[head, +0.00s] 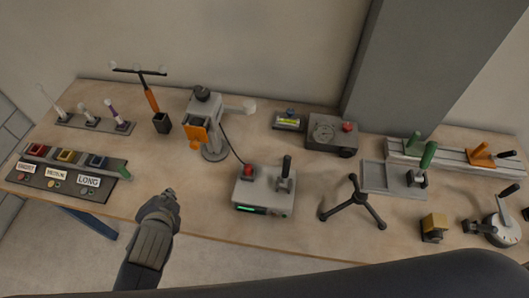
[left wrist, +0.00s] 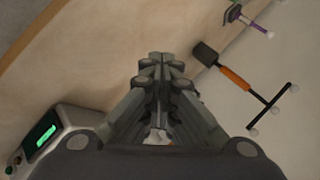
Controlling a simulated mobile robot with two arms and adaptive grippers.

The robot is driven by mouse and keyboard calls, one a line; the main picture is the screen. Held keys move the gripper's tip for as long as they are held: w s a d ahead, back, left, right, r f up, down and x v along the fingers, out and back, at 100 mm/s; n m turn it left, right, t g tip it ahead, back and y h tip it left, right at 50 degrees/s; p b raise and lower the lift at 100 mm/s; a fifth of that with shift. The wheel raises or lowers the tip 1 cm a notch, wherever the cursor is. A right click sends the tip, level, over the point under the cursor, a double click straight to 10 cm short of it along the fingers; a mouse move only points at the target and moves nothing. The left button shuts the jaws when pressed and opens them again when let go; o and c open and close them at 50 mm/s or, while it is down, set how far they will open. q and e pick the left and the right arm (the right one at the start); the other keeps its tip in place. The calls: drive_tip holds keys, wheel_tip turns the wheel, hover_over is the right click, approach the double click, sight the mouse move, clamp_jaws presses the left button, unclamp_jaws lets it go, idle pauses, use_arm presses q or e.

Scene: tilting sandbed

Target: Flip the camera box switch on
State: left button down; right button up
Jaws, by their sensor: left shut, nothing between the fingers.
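Several boxes stand on the table, and I cannot tell for sure which is the camera box. A light grey box (head: 250,199) has a red button (head: 248,171), an upright black lever (head: 286,168) and a lit green display on its front. It also shows at the lower left of the left wrist view (left wrist: 75,117). A darker grey box (head: 325,145) at the back has a dial and a red knob. My left gripper (head: 171,192) is shut and empty, over the table's front edge, left of the light grey box and apart from it. My right gripper is not in view.
A grey stand (head: 213,147) with an orange part rises behind the light grey box. A labelled panel (head: 62,182) lies at the left. A black three-armed handle (head: 354,200) and a grey rail (head: 456,160) are at the right.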

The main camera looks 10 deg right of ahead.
use_arm(q)
drive_tip(key=w+d+r+m+t+h, duration=0.4)
drive_tip(key=w+d+r+m+t, duration=0.5)
drive_tip(key=r+m, duration=0.6)
drive_tip(key=d+f+m+g+h, duration=0.25)
drive_tip(key=d+m+h, duration=0.65)
drive_tip(key=m, duration=0.9)
drive_tip(key=m+g+h, duration=0.1)
drive_tip(key=m+g, duration=0.8)
drive_tip(key=m, duration=1)
approach(286, 171)
drive_tip(key=w+a, duration=0.3)
drive_tip(key=shift+w+d+f+t, duration=0.1)
drive_tip(key=shift+w+f+t, duration=0.1)
drive_tip(key=shift+w+t, duration=0.05)
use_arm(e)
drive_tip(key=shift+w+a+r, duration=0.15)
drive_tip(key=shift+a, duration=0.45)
use_arm(q)
drive_tip(key=shift+d, duration=0.1)
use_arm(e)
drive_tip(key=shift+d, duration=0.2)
use_arm(q)
drive_tip(key=x, duration=1)
drive_tip(key=shift+r+p, duration=0.15)
drive_tip(key=shift+p, duration=0.25)
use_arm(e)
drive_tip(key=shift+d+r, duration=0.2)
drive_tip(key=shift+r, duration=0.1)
